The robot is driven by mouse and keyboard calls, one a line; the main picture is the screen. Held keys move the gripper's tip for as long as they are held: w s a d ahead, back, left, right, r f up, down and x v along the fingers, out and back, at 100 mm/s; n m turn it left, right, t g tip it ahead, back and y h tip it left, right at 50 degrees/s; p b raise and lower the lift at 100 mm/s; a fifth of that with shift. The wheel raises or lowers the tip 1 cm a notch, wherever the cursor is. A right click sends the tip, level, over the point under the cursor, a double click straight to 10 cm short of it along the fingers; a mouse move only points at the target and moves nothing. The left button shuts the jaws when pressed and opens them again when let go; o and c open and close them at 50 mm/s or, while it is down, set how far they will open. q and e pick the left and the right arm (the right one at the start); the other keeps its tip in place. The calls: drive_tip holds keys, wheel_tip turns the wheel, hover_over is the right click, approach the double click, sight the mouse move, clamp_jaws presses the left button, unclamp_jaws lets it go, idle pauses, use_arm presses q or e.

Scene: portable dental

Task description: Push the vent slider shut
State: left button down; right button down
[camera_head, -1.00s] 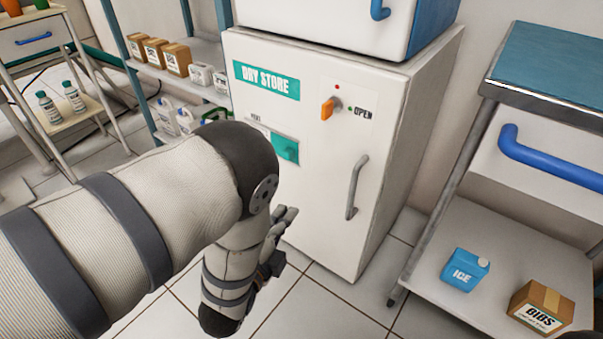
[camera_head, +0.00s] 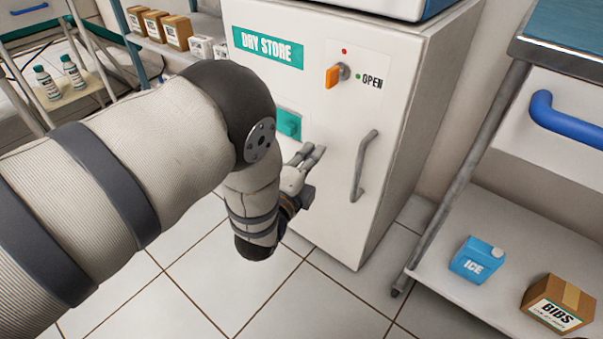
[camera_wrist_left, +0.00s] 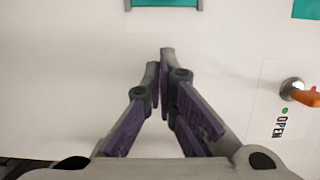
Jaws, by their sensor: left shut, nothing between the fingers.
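The vent slider (camera_head: 289,123) is a teal block on the front of the white dry store cabinet (camera_head: 330,215). My arm hides the left part of its track. In the left wrist view, the slider (camera_wrist_left: 165,3) is cut off by the top edge. My left gripper (camera_head: 314,151) is shut and empty, in front of the cabinet, below and right of the slider. In the left wrist view, its fingertips (camera_wrist_left: 160,62) are together below the slider, with white panel showing between. Contact with the door cannot be told. My right gripper is not in view.
An orange knob (camera_head: 334,76) beside the word OPEN and a grey door handle (camera_head: 362,165) are to the gripper's right. The tiled floor in front is clear.

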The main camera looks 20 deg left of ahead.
sight(306, 134)
use_arm(q)
drive_tip(key=w+a, duration=0.1)
drive_tip(key=w+a+b, duration=0.1)
drive_tip(key=a, duration=0.1)
drive_tip(key=shift+w+f, duration=0.15)
drive_tip(key=shift+w, duration=0.05)
drive_tip(key=shift+w+a, duration=0.1)
drive_tip(key=shift+a, duration=0.25)
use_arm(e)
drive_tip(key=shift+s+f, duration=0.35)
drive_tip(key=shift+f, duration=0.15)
use_arm(q)
drive_tip(key=w+a, duration=0.3)
drive_tip(key=a, duration=0.5)
drive_tip(key=shift+a+b, duration=0.25)
drive_tip(key=shift+b, duration=0.1)
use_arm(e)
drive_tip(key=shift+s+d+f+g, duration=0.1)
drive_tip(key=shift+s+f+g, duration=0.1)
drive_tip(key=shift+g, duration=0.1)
